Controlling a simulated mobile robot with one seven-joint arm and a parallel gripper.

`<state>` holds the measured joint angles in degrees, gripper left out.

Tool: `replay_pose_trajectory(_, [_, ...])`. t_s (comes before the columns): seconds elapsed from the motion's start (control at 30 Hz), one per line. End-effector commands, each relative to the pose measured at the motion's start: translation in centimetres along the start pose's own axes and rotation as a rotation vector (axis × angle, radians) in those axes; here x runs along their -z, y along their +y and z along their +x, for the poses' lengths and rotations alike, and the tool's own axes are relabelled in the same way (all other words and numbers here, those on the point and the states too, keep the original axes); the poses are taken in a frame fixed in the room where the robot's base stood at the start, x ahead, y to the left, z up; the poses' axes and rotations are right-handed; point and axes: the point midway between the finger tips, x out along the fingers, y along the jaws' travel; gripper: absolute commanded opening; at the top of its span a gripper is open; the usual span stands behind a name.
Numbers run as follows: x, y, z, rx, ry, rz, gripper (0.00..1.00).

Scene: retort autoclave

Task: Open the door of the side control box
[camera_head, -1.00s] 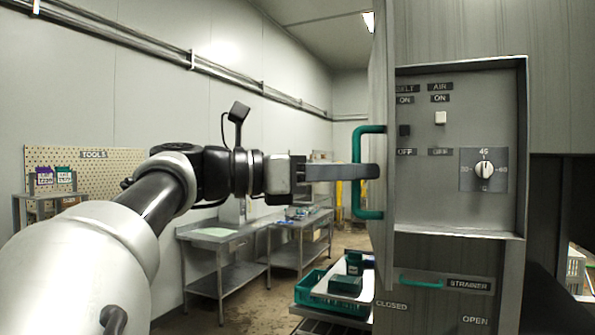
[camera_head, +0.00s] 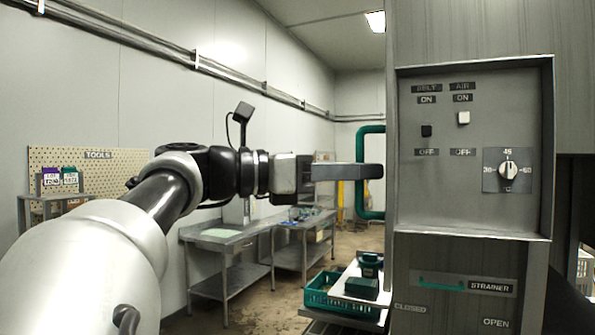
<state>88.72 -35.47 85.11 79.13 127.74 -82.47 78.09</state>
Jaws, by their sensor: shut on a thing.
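The side control box (camera_head: 475,235) is on the right, and its recessed panel with switches and a dial is in plain sight. Its door (camera_head: 391,120) stands swung out at the box's left side and shows almost edge-on. The green door handle (camera_head: 372,130) sticks out to the left of the door. My gripper (camera_head: 374,171) reaches in from the left and is shut on the handle's upright bar. The fingers hide part of that bar.
A green crate (camera_head: 325,299) with dark green items stands below the handle. Steel tables (camera_head: 225,236) line the left wall, near a pegboard marked TOOLS (camera_head: 120,160). A strainer handle (camera_head: 441,285) is below the box. The floor between is clear.

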Motion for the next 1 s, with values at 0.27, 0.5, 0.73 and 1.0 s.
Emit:
replay_pose_trajectory(0.27, [-0.1, 0.0, 0.1, -0.001, -0.001, 0.000, 0.18])
replay_pose_trajectory(0.5, [-0.1, 0.0, 0.0, 0.000, 0.000, 0.000, 0.18])
replay_pose_trajectory(0.73, [-0.1, 0.1, -2.2, -0.003, -0.002, 0.001, 0.18])
replay_pose_trajectory(1.0, [-0.2, 0.1, -8.7, -0.003, -0.005, 0.003, 0.18])
